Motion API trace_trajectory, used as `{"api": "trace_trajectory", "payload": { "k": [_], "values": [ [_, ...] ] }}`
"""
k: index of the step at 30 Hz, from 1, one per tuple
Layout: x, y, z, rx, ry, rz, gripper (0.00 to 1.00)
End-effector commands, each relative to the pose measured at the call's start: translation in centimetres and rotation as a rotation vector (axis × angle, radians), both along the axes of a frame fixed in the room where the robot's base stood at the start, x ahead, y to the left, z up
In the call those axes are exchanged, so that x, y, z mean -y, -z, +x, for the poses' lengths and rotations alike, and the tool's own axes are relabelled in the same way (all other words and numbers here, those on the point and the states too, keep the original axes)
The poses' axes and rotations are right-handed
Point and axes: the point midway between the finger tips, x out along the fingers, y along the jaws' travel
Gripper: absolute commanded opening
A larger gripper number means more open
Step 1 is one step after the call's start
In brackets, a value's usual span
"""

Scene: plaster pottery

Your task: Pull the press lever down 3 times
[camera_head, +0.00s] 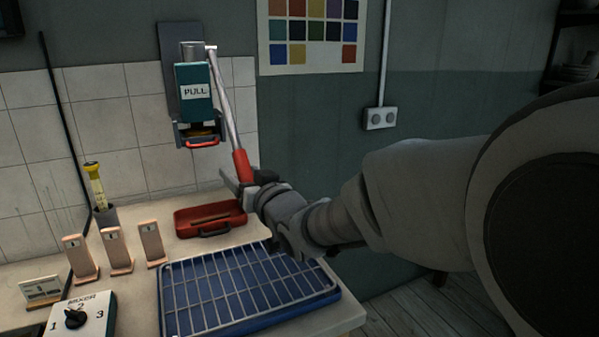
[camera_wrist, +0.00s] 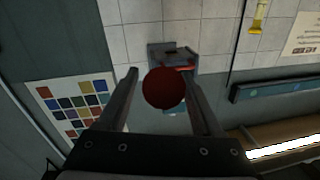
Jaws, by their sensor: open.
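The press (camera_head: 195,93) is a teal box marked PULL, mounted on the tiled wall in the head view. Its lever (camera_head: 226,105) is a long metal rod that hangs down on the right side and ends in a red grip. My gripper (camera_head: 241,182) is at that red grip. In the wrist view the round red end of the grip (camera_wrist: 164,88) sits between the two spread fingers of my gripper (camera_wrist: 165,80). The fingers are open around it; whether one touches it I cannot tell. The press also shows behind it in the wrist view (camera_wrist: 180,55).
A red tray (camera_head: 190,229) lies on the counter below the press. A blue tray with a wire rack (camera_head: 240,290) is in front of it. Several upright tan blocks (camera_head: 113,249), a yellow tool in a dark cup (camera_head: 96,185) and a mixer dial box (camera_head: 80,318) stand at left.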

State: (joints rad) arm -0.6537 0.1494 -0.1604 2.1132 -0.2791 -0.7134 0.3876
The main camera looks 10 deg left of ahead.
Motion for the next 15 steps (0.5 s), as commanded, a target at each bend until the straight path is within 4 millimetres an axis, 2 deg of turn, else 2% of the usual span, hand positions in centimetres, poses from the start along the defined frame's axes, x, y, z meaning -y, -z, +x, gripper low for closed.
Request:
{"api": "trace_trajectory", "payload": {
  "k": [4,13,15],
  "values": [
    [-0.60,0.02,0.71,0.000,0.000,0.000,0.67],
    [-0.70,-0.01,0.85,0.001,0.000,0.001,0.67],
    [-0.70,-0.01,0.84,0.001,0.000,0.001,0.56]
  ]
}}
